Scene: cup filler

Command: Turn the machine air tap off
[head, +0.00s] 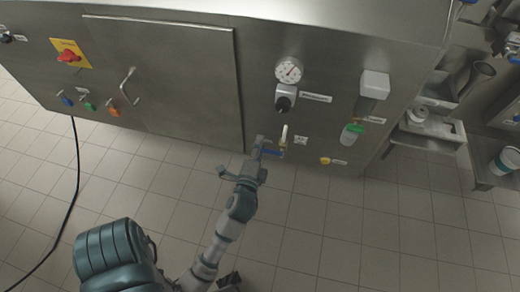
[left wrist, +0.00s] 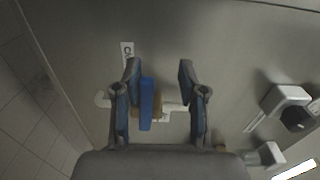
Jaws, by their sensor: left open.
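The machine air tap has a blue handle (head: 273,152) and sits low on the steel machine front, below the pressure gauge. In the left wrist view the blue handle (left wrist: 147,103) stands lengthwise between my fingers, closer to the left finger, with a brass and white fitting (left wrist: 172,101) behind it. My left gripper (head: 259,150) is at the tap, coming from below. It is open, as its two fingers (left wrist: 158,80) are well apart in the left wrist view. Whether a finger touches the handle I cannot tell.
A pressure gauge (head: 288,70) and a black knob (head: 284,103) are above the tap. A green-capped fitting (head: 352,131) and a yellow knob (head: 325,160) are to its right. A red switch on a yellow plate (head: 69,56) is far left.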

